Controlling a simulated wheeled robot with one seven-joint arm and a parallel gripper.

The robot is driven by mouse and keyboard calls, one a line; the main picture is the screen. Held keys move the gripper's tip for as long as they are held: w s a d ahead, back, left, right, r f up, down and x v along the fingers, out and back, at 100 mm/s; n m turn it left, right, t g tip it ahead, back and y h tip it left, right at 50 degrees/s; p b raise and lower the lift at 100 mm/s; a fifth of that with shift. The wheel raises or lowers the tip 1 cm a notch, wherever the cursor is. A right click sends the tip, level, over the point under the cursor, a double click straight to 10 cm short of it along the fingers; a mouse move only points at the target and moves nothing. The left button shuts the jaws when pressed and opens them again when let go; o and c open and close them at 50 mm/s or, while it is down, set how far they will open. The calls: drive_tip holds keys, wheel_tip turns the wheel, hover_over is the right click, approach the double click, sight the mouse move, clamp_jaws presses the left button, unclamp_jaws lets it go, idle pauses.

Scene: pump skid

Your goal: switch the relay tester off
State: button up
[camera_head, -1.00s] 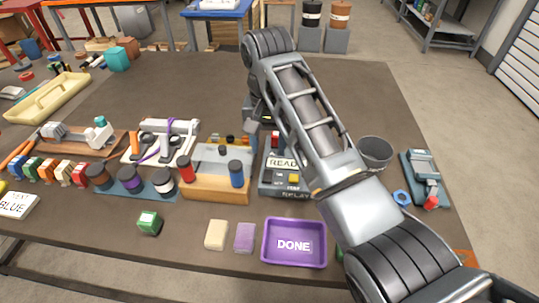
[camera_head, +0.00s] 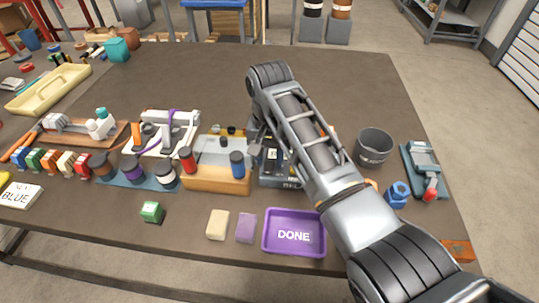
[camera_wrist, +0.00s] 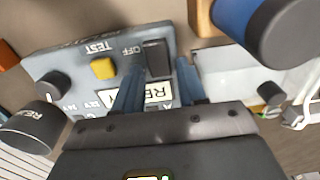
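The relay tester (camera_head: 270,180) is a grey box on the table, mostly hidden behind my arm in the head view. In the wrist view its panel (camera_wrist: 75,62) appears upside down, with a yellow TEST button (camera_wrist: 103,68), a black knob (camera_wrist: 53,84) and a partly covered display (camera_wrist: 155,91). A dark rocker switch (camera_wrist: 157,57) sits beside the OFF label. My gripper (camera_wrist: 161,66) is open, with one finger on each side of the switch. Whether the fingers touch the switch or panel cannot be told. The gripper is hardly visible in the head view.
A wooden block with red and blue cylinders (camera_head: 215,180) stands directly left of the tester. A purple DONE tray (camera_head: 294,250) lies in front. A dark grey bucket (camera_head: 373,147) and a blue nut-like piece (camera_head: 398,193) are to the right. The table behind is clear.

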sight(268, 172)
clamp_jaws()
drive_tip(key=shift+s+r+t+p, duration=0.3)
drive_tip(key=shift+t+p, duration=0.3)
drive_tip(key=shift+p, duration=0.65)
drive_tip(key=shift+s+f+t+p, duration=0.1)
drive_tip(key=shift+t+p, duration=0.6)
drive_tip(key=shift+t, duration=0.4)
drive_tip(key=shift+o, duration=1.2)
unclamp_jaws()
drive_tip(key=shift+b+v, duration=0.35)
drive_tip(key=shift+v, duration=3.5)
drive_tip(key=shift+a, duration=0.1)
